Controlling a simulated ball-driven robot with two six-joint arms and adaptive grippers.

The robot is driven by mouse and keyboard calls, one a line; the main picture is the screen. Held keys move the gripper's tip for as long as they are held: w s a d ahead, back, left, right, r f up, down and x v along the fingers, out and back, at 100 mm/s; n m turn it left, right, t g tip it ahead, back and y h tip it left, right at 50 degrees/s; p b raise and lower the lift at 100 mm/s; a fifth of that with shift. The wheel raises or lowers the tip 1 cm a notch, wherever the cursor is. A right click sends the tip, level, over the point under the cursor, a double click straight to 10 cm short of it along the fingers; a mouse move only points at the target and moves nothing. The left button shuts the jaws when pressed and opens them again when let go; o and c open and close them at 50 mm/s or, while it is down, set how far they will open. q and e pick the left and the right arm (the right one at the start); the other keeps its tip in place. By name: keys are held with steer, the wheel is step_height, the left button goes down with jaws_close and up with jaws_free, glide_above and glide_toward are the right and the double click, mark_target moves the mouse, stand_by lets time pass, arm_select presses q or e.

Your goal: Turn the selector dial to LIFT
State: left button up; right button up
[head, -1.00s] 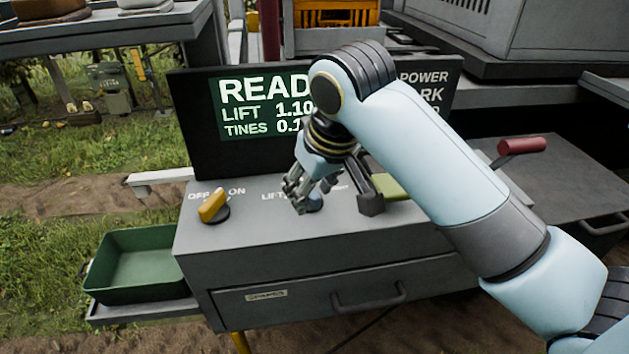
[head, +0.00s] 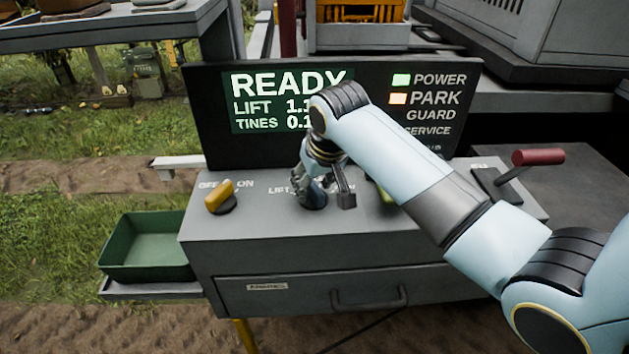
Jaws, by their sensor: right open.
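The selector dial (head: 315,204) is on the grey console top, right of the printed LIFT label (head: 279,190). Only part of its round base shows; my right gripper and wrist cover the rest, so which way it points cannot be told. My right gripper (head: 311,193) comes down from above at the dial, with its fingers open around or just over it; contact cannot be made out. My left gripper is not in view. The screen (head: 291,83) reads READY, with LIFT and TINES values partly hidden by my right arm.
A yellow OFF/ON knob (head: 219,196) stands left of the dial. A dark lever-like part (head: 345,190) and a partly hidden green part (head: 387,195) are to its right. A red-handled lever (head: 538,157) is farther right. A green tray (head: 147,247) sits at left. POWER and PARK lamps are lit.

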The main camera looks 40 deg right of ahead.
jaws_close()
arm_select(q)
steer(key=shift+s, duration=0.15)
arm_select(e)
steer(key=shift+n, duration=0.3)
steer(key=n+y, duration=0.1)
steer(key=n, duration=0.2)
steer(key=shift+n+y, duration=1)
steer(key=shift+n, duration=1.2)
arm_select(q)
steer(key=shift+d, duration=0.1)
arm_select(e)
steer(key=shift+g, duration=0.3)
jaws_free()
